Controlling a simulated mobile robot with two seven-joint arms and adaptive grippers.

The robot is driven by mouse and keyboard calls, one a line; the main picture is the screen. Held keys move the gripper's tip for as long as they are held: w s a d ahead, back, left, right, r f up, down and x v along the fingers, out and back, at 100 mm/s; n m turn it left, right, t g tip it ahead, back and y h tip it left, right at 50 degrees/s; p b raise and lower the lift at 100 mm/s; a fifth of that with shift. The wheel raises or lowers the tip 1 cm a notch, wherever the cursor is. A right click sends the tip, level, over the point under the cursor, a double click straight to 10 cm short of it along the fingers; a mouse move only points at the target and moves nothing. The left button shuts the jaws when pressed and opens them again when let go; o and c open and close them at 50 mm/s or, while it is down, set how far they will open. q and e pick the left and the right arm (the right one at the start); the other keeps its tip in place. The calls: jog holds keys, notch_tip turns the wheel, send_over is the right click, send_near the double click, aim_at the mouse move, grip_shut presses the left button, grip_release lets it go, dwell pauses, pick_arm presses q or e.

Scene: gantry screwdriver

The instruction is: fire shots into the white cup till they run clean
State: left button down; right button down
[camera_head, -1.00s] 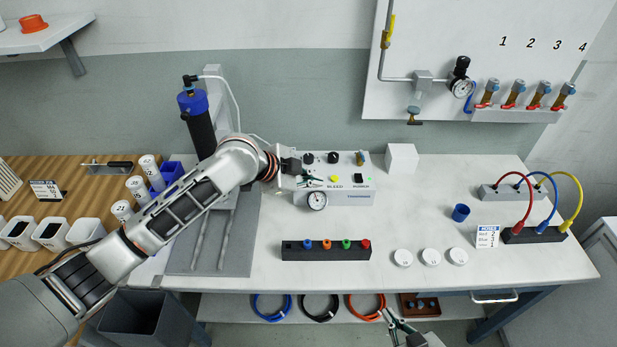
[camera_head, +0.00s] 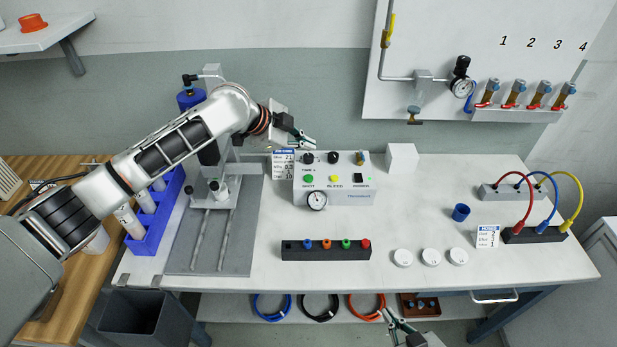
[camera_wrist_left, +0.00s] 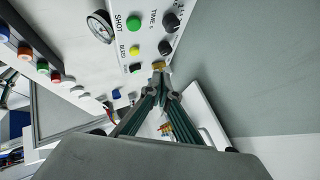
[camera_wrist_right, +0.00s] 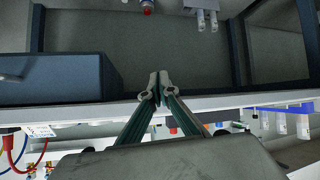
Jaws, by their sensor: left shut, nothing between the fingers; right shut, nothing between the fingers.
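The controller box (camera_head: 333,190) stands at the back middle of the bench, with a green SHOT button (camera_head: 309,179), a yellow BLEED button (camera_head: 334,179), knobs and a gauge (camera_head: 317,200). My left gripper (camera_head: 311,142) is shut and empty, raised above and behind the box's left top; the left wrist view shows the SHOT button (camera_wrist_left: 134,23) uncovered. The gantry (camera_head: 222,215) stands left of the box, with small pale cup-like parts at its carriage, too small to identify. A white cup (camera_head: 97,240) on the wooden bench is mostly behind my left arm. My right gripper (camera_head: 392,316) is shut and empty, low at the front.
A blue rack (camera_head: 150,238) with white tubes stands left of the gantry. A grey bin (camera_head: 145,312) stands at the front left.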

pick_arm(q)
jog(key=b, duration=0.7)
send_over(306, 179)
notch_tip(306, 179, down, 7)
jog(key=shift+w+f, duration=0.1)
jog(key=shift+f, duration=0.4)
jog(key=shift+d+f, duration=0.1)
jog(key=shift+f, duration=0.3)
dwell(0.4)
jog(key=shift+f, duration=0.4)
jog(key=shift+f, duration=0.55)
dwell(0.8)
jog(key=shift+r, duration=0.1)
jog(key=shift+r+p, duration=0.7)
jog(key=shift+r, duration=0.1)
